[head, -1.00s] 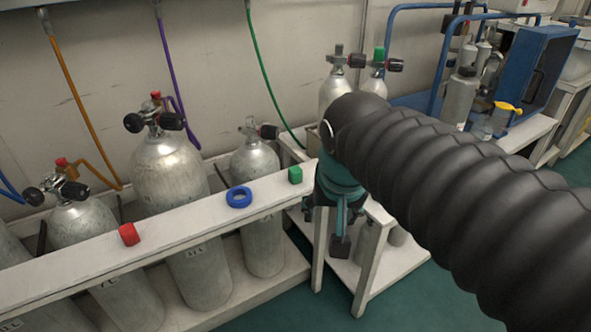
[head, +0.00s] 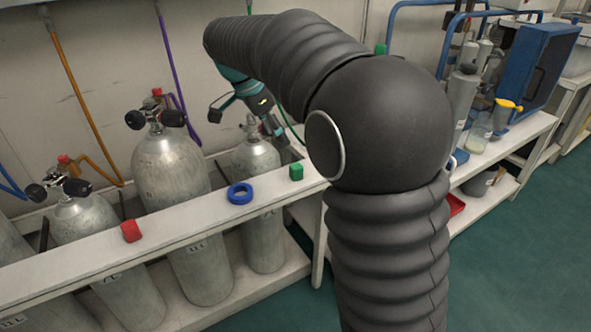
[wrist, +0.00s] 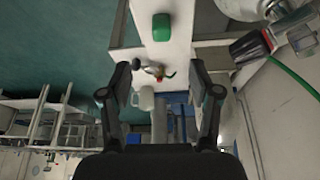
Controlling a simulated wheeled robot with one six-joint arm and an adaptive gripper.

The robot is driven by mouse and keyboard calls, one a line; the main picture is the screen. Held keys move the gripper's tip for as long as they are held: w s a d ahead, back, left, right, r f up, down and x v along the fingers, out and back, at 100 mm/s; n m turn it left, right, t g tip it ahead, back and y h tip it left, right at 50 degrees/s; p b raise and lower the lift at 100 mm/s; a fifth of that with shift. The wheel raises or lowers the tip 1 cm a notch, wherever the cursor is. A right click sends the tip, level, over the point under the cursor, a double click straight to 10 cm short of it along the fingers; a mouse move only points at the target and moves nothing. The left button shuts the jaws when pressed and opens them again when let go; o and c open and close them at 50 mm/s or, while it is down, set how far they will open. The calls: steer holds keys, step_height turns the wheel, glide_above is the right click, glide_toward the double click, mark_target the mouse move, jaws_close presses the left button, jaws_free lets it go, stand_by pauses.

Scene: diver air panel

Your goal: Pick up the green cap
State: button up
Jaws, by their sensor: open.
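The green cap (head: 296,172) is a small block on the white front rail, right of the blue ring. In the wrist view the green cap (wrist: 162,27) lies on the white rail, beyond my fingertips and roughly centred between them. My gripper (head: 243,116) is open and empty, its fingers spread above the smallest nearby cylinder, behind and left of the cap. My gripper (wrist: 161,70) shows both fingers apart in the wrist view, with nothing between them touching. Another green piece (head: 380,49) shows farther back, mostly hidden by my arm.
The white rail (head: 90,266) also holds a red cap (head: 131,231) and a blue ring (head: 240,194). Grey cylinders (head: 170,172) with black valve knobs stand behind it. A green hose (wrist: 292,76) and a valve (wrist: 250,46) are right of the cap in the wrist view.

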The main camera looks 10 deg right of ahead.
mark_target(296, 172)
steer(key=x, duration=1.3)
steer(key=shift+w+d+b, duration=0.15)
steer(key=shift+b, duration=0.25)
steer(key=c, duration=0.9)
